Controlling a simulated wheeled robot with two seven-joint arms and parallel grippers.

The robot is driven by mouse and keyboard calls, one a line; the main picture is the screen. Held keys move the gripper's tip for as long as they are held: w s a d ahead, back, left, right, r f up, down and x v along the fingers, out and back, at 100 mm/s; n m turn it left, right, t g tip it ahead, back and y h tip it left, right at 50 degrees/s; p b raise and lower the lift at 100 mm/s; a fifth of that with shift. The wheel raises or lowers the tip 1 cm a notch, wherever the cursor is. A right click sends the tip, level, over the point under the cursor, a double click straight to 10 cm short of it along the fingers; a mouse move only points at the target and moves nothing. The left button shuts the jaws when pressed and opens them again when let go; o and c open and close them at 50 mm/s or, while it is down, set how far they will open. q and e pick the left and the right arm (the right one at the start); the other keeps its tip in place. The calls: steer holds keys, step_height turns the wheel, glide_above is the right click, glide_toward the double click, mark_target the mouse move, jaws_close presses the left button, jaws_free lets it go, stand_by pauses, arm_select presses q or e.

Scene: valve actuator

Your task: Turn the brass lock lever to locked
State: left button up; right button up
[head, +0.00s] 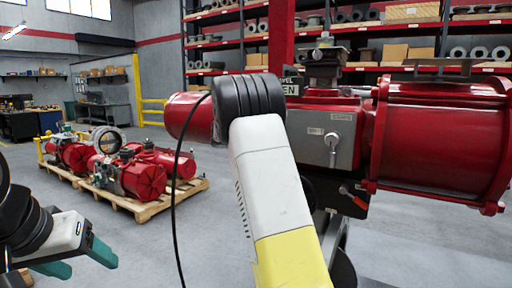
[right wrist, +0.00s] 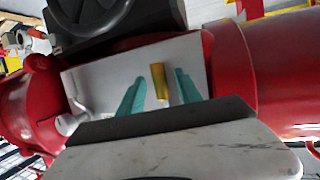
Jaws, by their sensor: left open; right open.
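The brass lock lever (right wrist: 159,82) shows in the right wrist view as a short gold bar on a pale grey panel (right wrist: 95,88). My right gripper (right wrist: 161,76) is open, with one teal finger on each side of the lever and a visible gap on both sides. I cannot tell how far the fingertips are from the panel. In the head view my own arm hides the lever and right gripper; the grey panel (head: 318,134) of the red valve actuator (head: 440,135) shows beside it. My left gripper (head: 93,268) is open and empty at the lower left.
A silver lever (head: 332,145) sits on the panel, and a red-handled lever (head: 355,198) is below it. A pallet (head: 140,207) with red actuators stands on the floor at left. Shelves (head: 350,66) line the back. The floor between is clear.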

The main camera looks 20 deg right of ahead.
steer(key=shift+a+r, duration=0.1)
steer(key=v, duration=0.7)
steer(key=shift+s+a, duration=0.15)
steer(key=shift+a, duration=0.15)
steer(key=s+f+n+g+y, duration=0.1)
steer(key=s+f+n+y, duration=0.15)
steer(key=s, duration=0.45)
steer(key=s+f+n+g+y, duration=0.1)
steer(key=s+f+n+y, duration=0.2)
steer(key=s, duration=0.5)
steer(key=s+a+f+n+t+y, duration=0.1)
steer(key=s+a+n+y, duration=0.3)
steer(key=s+a, duration=0.4)
steer(key=s+a+f+n+t+y, duration=0.1)
steer(key=s+a+y, duration=0.4)
steer(key=s, duration=0.9)
steer(key=a+f+n, duration=0.1)
steer(key=a+n, duration=0.1)
steer(key=a, duration=0.1)
steer(key=shift+a+f+n+y, duration=0.2)
steer(key=shift+n+y, duration=0.15)
